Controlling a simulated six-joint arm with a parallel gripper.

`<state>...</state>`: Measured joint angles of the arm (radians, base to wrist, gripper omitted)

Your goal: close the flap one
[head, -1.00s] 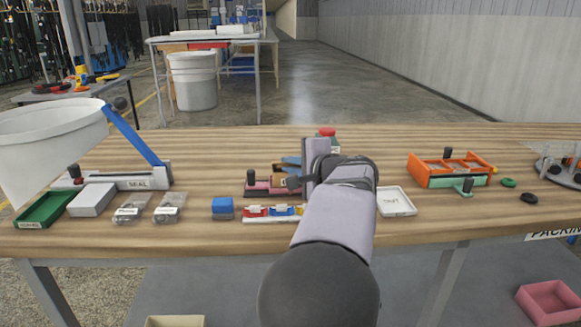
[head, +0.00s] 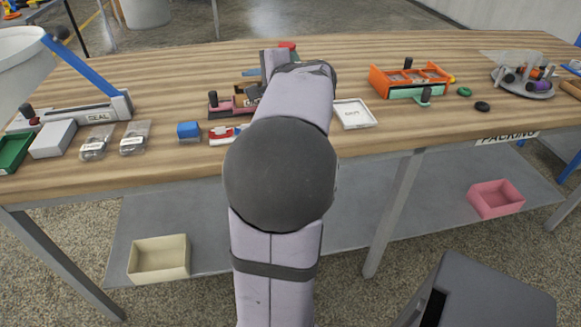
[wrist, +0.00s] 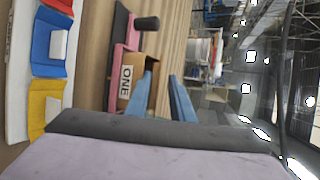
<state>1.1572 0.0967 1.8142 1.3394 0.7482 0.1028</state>
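A small brown carton marked ONE (wrist: 126,84) sits at a pink holder (wrist: 130,45) with a black knob in the wrist view. In the head view the pink holder (head: 228,108) stands near the back middle of the bench, partly hidden by my arm. I cannot make out the carton's flap clearly. My gripper (wrist: 160,78) has two blue fingers, apart and with nothing between them. One finger overlaps the carton's edge in the picture; I cannot tell whether it touches. In the head view the fingers (head: 252,72) point left, just behind the holder.
A strip with red, blue and yellow clips (wrist: 50,60) lies in front of the holder. A red button (head: 287,45) is behind my gripper.

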